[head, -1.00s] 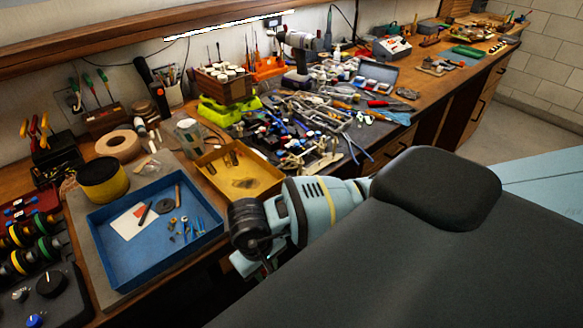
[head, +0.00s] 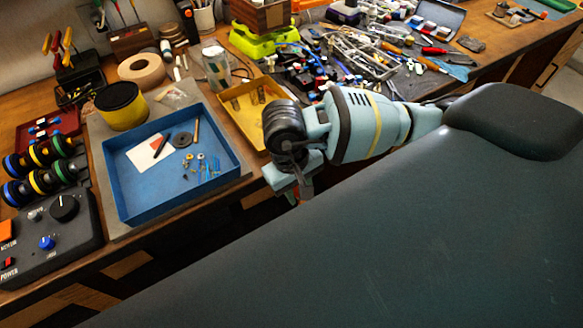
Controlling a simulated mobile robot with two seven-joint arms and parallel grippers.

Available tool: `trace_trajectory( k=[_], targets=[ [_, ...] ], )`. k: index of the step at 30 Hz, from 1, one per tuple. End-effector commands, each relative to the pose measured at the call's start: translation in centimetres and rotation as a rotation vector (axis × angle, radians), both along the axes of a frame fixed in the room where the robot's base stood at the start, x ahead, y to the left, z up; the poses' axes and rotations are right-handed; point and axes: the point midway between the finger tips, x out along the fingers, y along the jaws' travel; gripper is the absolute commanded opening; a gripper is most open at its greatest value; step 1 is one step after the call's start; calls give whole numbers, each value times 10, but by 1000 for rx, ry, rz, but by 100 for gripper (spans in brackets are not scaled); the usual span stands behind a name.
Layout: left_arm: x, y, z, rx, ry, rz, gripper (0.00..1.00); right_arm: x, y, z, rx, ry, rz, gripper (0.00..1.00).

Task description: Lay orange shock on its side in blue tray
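The blue tray (head: 228,187) lies on the bench at left centre, with a white and red card, a black pen-like piece, a grey disc and several small parts in it. I cannot make out an orange shock. My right gripper (head: 304,190) points down just off the bench's front edge, right of the blue tray. Its fingers are small and partly hidden, so I cannot tell whether it is open. My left gripper is not in view.
A yellow tray (head: 233,106) lies right behind the blue tray. A yellow and black tin (head: 121,106) and a tape roll (head: 145,68) stand behind it. A dark control box (head: 55,232) is at the front left. Tools crowd the bench further right.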

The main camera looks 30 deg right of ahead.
Motion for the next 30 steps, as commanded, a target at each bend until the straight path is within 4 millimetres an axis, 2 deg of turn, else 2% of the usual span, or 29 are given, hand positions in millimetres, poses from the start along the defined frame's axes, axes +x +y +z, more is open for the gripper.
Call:
trace_trajectory(
  k=[1,2,10,30],
  targets=[
    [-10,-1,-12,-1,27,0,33,3,0,-2,-1,22,2,6],
    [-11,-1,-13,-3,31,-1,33,4,0,2,0,32,4,6],
    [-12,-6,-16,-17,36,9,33,8,-1,21,-4,59,11,6],
    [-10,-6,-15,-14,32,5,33,8,-1,22,-3,55,10,6]
  ],
)
